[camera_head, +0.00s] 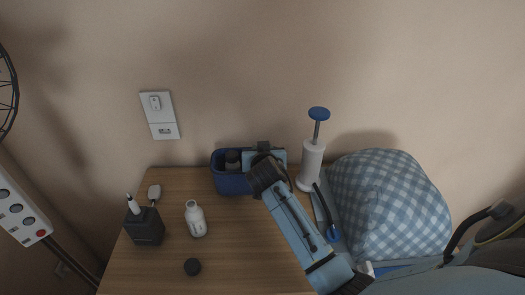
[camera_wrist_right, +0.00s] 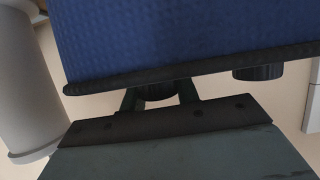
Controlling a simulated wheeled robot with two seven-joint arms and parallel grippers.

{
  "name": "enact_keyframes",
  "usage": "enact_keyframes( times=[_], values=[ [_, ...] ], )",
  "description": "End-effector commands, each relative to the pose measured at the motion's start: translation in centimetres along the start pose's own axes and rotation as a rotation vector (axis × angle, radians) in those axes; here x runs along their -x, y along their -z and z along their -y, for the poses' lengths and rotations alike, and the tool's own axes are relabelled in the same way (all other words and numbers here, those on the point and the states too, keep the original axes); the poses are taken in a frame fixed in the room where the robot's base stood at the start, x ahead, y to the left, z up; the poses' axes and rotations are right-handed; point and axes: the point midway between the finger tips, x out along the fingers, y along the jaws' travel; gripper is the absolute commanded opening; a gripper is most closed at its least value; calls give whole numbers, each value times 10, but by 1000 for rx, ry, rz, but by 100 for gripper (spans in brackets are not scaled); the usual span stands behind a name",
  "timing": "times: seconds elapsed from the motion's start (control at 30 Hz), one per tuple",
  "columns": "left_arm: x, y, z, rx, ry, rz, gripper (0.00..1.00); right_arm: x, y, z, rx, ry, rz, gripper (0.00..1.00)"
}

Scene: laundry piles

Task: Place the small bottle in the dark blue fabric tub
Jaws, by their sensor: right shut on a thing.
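The dark blue fabric tub (camera_head: 230,184) stands at the back of the wooden table; its blue wall and dark rim also fill the top of the right wrist view (camera_wrist_right: 190,45). My right gripper (camera_head: 264,150) is at the tub's right side, by its opening. In the wrist view its fingers (camera_wrist_right: 160,98) close on a dark rounded thing (camera_wrist_right: 158,92), partly hidden by the rim. I cannot tell whether this is the small bottle. A small white bottle-like thing (camera_head: 196,219) stands on the table, left of the tub. My left gripper is not in view.
A dark item (camera_head: 233,157) shows in the tub's opening. A white pump with blue handle (camera_head: 311,165) and a checked blue bundle (camera_head: 385,200) stand right.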

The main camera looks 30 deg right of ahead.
Motion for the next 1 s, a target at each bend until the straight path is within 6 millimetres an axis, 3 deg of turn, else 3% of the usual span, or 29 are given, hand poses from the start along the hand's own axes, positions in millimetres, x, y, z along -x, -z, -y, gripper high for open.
enact_keyframes(
  times=[0.07, 0.1, 0.27, 0.67, 1.0],
  values=[
    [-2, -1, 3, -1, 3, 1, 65, -1, -2, 0, -1, 0, 0, 0],
    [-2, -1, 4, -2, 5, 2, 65, -1, -3, 0, -1, 0, 0, 33],
    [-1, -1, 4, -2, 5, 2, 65, -1, -2, 0, -1, 0, 0, 53],
    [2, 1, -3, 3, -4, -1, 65, 6, 0, 1, -1, 2, 1, 53],
    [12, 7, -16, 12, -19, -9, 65, 71, 0, 0, -3, 2, 3, 53]
  ],
)
